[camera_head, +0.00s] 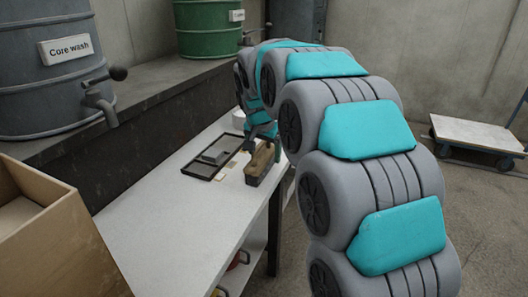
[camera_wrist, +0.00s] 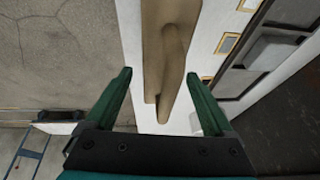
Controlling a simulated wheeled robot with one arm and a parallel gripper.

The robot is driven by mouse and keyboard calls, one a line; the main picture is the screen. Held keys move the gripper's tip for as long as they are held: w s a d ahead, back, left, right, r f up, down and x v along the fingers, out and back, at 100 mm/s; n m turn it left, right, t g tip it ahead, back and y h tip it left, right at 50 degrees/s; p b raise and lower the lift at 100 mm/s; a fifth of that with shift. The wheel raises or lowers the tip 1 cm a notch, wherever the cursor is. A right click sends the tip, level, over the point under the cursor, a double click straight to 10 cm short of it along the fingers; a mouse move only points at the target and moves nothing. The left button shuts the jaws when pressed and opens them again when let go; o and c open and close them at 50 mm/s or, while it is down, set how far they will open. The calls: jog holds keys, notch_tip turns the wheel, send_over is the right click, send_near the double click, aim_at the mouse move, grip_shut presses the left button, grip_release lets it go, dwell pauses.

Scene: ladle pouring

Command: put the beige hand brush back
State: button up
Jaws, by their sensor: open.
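The beige hand brush (camera_head: 259,163) lies on the white table near its right edge, close to a dark tray. In the wrist view the brush (camera_wrist: 168,40) runs lengthwise from the top edge down between my fingers. My gripper (camera_head: 263,137) is over the brush at the far part of the table. In the wrist view my gripper (camera_wrist: 158,76) is open, with one green finger on each side of the brush and visible gaps to both. I cannot tell the height of the fingertips above the brush.
The dark tray (camera_head: 190,171) holds a grey block. Small framed cards (camera_wrist: 228,43) lie between tray and brush. A cardboard box (camera_head: 60,240) stands at the near left. Drums stand on the ledge behind. The near tabletop (camera_head: 150,225) is clear. A trolley (camera_head: 480,135) stands right.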

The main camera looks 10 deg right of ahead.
aim_at(262, 162)
jog(key=v, duration=1.2)
jog(key=shift+s, duration=0.1)
jog(key=s+f+n+g, duration=0.2)
jog(key=s+f, duration=0.4)
jog(key=s, duration=0.7)
jog(key=s+f+n+g+y, duration=0.1)
jog(key=s+f+n+g, duration=0.1)
jog(key=s+f, duration=0.5)
jog(key=s+f+n+g, duration=0.2)
jog(key=s+f, duration=0.5)
jog(key=s, duration=1.2)
jog(key=shift+s+d+n+y, duration=0.3)
jog(key=shift+s+d+n, duration=0.15)
jog(key=shift+n, duration=0.25)
jog(key=shift+w, duration=0.1)
